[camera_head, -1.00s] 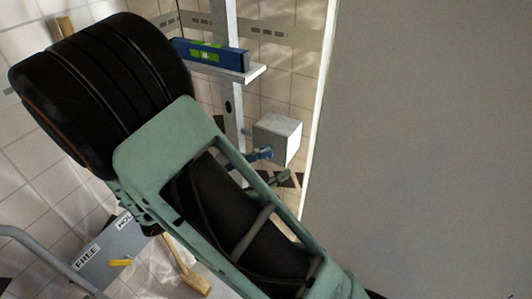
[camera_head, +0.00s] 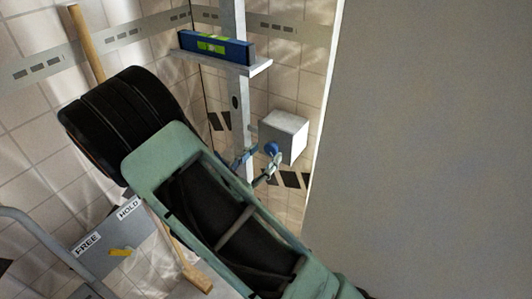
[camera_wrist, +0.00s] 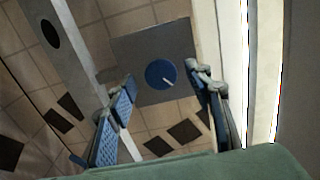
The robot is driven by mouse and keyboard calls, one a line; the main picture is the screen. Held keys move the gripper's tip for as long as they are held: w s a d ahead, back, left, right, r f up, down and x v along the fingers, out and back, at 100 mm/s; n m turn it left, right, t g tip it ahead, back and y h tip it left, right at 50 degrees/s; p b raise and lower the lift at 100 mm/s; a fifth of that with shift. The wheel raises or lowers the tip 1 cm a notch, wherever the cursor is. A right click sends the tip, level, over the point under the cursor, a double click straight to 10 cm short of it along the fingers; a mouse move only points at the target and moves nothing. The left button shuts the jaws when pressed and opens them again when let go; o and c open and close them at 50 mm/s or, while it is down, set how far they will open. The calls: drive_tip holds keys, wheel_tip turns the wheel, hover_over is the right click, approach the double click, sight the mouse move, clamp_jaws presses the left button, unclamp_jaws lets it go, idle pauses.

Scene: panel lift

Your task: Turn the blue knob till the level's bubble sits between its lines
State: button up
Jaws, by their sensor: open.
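The blue knob (camera_head: 271,149) is on the front of a grey box in the head view. In the wrist view the round blue knob (camera_wrist: 160,74) has a pale pointer line toward the lower right. My gripper (camera_head: 259,164) is open near the knob. In the wrist view its blue-padded fingers (camera_wrist: 161,80) appear on either side of the knob, with gaps; I cannot tell how far in front they are. The blue level (camera_head: 232,50) lies on a ledge, with a green vial (camera_head: 211,45). Its bubble is too small to place against the lines.
The grey box (camera_head: 290,134) sits beside an upright metal post (camera_head: 239,104). A large grey panel (camera_head: 425,150) fills the right side. A grey plate marked FREE and HOLD (camera_head: 108,238), with a yellow lever (camera_head: 120,252), is at lower left.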

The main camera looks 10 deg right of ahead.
drive_tip(key=shift+x, duration=0.8)
drive_tip(key=shift+c, duration=0.6)
drive_tip(key=c, duration=1)
drive_tip(key=n+p, duration=0.2)
drive_tip(key=shift+r+p, duration=0.3)
drive_tip(key=shift+p, duration=0.1)
drive_tip(key=shift+n+p, duration=0.85)
drive_tip(key=shift+n, duration=0.15)
drive_tip(key=shift+w+f+n+p, duration=0.1)
drive_tip(key=shift+f+n+p, duration=0.2)
drive_tip(key=shift+n, duration=0.3)
drive_tip(key=o, duration=1.1)
